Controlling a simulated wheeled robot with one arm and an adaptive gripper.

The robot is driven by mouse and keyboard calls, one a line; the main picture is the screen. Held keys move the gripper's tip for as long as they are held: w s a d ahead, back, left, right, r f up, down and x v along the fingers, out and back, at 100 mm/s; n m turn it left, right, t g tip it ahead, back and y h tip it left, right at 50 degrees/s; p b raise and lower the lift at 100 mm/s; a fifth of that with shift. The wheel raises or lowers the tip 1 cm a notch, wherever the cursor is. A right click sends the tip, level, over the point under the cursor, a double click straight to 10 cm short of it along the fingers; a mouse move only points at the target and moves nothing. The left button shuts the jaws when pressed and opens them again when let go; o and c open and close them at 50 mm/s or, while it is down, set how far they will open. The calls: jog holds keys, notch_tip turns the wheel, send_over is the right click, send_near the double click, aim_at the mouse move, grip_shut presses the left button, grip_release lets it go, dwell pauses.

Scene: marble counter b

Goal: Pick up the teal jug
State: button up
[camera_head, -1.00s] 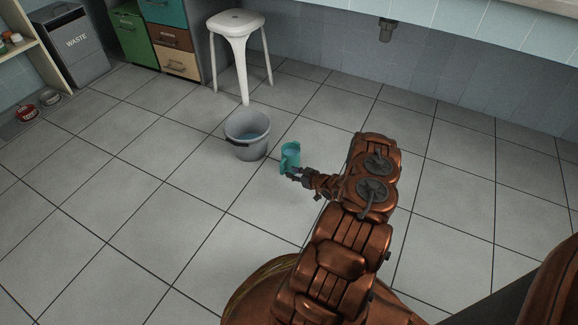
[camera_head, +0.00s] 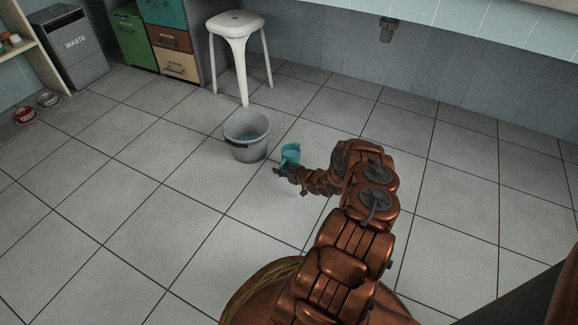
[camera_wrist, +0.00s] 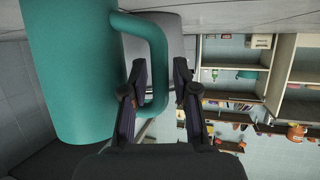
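The teal jug (camera_head: 291,152) stands on the tiled floor just right of the grey bucket, its lower part partly hidden by my gripper (camera_head: 281,172). In the wrist view the jug (camera_wrist: 75,70) fills the left side, with its loop handle (camera_wrist: 158,60) toward the right. My gripper (camera_wrist: 160,80) is open there, its two dark fingers apart. The outer bar of the handle shows between the fingers, and the left finger overlaps the handle's opening. I cannot tell whether a finger touches the handle.
A white stool (camera_head: 238,45) is behind the bucket. A waste bin (camera_head: 75,48) and drawers (camera_head: 172,40) stand at the back left. The floor at the front left and right is clear.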

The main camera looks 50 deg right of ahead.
jog(key=shift+c, duration=0.3)
grip_shut()
jog(key=shift+r, duration=0.2)
dwell(0.4)
